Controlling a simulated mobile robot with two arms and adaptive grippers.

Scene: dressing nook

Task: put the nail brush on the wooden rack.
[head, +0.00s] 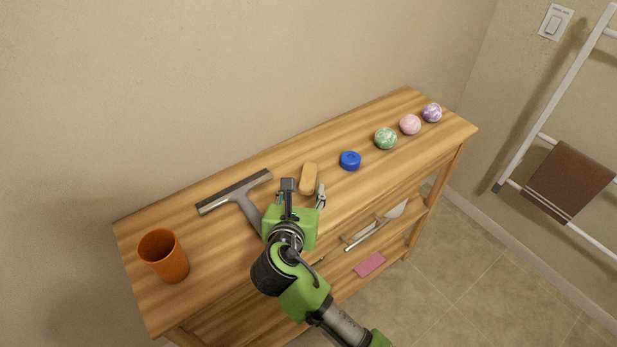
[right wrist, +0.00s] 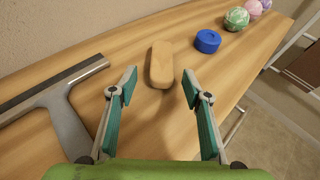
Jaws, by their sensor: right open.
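The nail brush (head: 308,178), a tan oblong block with rounded ends, lies on the top of the wooden rack (head: 345,205), a slatted wooden stand with lower shelves. In the right wrist view the nail brush (right wrist: 161,62) lies just ahead of and between the fingertips. My right gripper (head: 304,190) is open and empty, at the near end of the brush. Its teal-padded fingers (right wrist: 158,88) stand apart on either side, not visibly touching the brush. My left gripper is not in view.
A grey squeegee (head: 237,193) and orange cup (head: 164,256) are to the left. A blue round item (head: 350,160) and green (head: 385,138), pink (head: 410,125) and purple (head: 432,112) balls are to the right. A pink item (head: 370,265) lies lower down.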

